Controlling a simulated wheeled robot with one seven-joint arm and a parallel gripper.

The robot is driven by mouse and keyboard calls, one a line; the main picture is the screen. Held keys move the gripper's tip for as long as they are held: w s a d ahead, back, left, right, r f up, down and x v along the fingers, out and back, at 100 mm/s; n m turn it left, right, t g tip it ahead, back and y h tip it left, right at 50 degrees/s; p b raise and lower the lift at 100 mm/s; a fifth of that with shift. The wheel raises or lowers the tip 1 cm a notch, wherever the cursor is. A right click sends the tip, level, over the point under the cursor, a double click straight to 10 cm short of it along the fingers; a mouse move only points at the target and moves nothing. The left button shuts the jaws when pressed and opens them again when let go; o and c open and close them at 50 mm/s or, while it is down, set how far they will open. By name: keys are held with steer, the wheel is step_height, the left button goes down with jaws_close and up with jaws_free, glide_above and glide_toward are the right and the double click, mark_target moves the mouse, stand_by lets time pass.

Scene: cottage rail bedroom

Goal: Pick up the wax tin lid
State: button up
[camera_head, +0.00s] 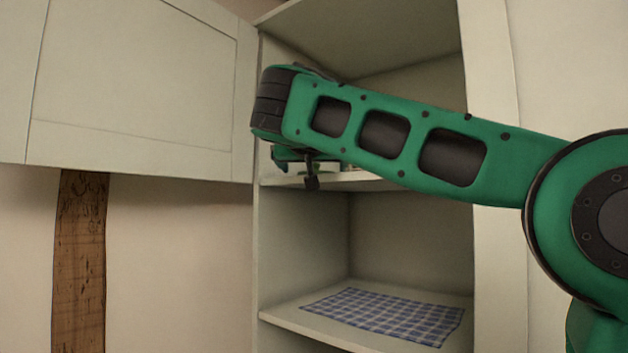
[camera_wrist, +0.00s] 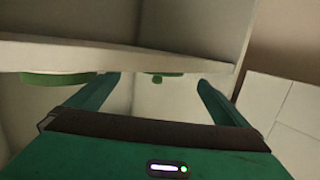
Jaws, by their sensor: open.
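My gripper (camera_head: 310,174) is at the upper shelf of the open cupboard, partly hidden behind my own green arm in the head view. In the wrist view its two green fingers (camera_wrist: 158,84) are spread apart with nothing held between them. I cannot make out the wax tin lid for certain in either view. In the wrist view a flat green shape (camera_wrist: 56,78) shows along the shelf edge near the left finger, and small green bits show between the fingers; I cannot tell what they are.
The upper shelf (camera_head: 283,180) carries small items mostly hidden by my arm. A lower shelf (camera_head: 285,311) holds a blue checked cloth (camera_head: 385,315). The cupboard door (camera_head: 135,85) stands open at left. In the wrist view a pale board edge (camera_wrist: 120,57) crosses just beyond the fingers.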

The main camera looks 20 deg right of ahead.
steer(key=x, duration=0.5)
steer(key=shift+d+r, duration=0.1)
steer(key=c, duration=1)
steer(key=shift+c, duration=0.2)
steer(key=shift+r, duration=0.15)
